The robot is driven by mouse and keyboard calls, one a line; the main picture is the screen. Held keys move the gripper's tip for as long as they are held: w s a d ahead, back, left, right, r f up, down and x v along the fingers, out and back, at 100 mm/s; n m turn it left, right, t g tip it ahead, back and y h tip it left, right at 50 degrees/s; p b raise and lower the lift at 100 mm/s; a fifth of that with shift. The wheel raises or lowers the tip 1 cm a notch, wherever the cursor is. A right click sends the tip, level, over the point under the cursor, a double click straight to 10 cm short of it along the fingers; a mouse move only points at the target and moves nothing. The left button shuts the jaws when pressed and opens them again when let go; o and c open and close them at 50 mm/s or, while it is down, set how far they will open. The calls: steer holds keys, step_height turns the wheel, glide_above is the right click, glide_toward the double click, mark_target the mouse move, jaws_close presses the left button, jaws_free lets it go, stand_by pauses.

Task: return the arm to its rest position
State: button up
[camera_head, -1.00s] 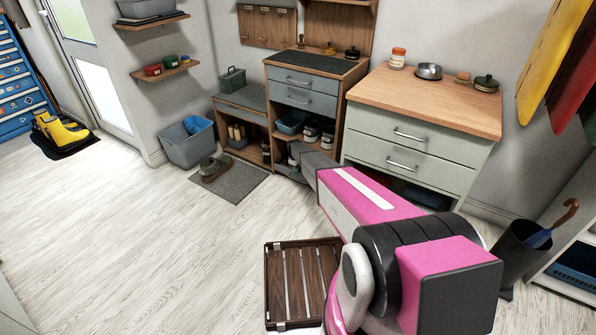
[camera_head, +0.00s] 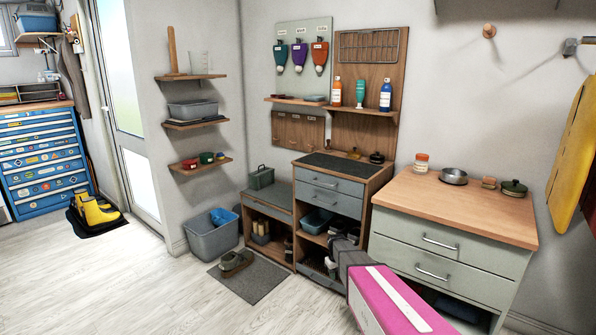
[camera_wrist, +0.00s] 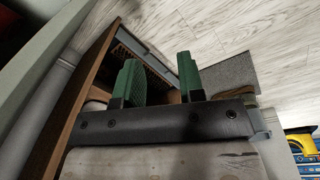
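My gripper (camera_wrist: 160,72) shows in the wrist view with two green fingers spread apart and nothing between them. It is beside a wooden cabinet with a dark interior (camera_wrist: 125,62). My pink arm (camera_head: 392,300) reaches from the bottom of the head view toward the low front of the middle cabinet (camera_head: 343,205). My gripper cannot be made out in the head view. The blue tool chest (camera_head: 45,160), covered in stickers, stands at the far left with its drawers looking shut.
The middle cabinet's lowest grey drawer (camera_head: 318,278) sticks out near my arm. A pale green cabinet (camera_head: 450,252) stands close on the right. The floor at the left (camera_head: 120,290) is clear.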

steer(key=s+r+m, duration=0.1)
steer(key=s+r, duration=0.3)
steer(key=s, duration=0.4)
steer(key=s+d+r+m, duration=0.1)
steer(key=s+r+m, duration=0.1)
steer(key=s+r, duration=0.3)
steer(key=s+r+m, duration=0.1)
steer(key=s+r, duration=0.4)
steer(key=s, duration=0.7)
steer(key=shift+s+d+m+g+y, duration=0.3)
steer(key=shift+g, duration=0.1)
steer(key=shift+r, duration=0.1)
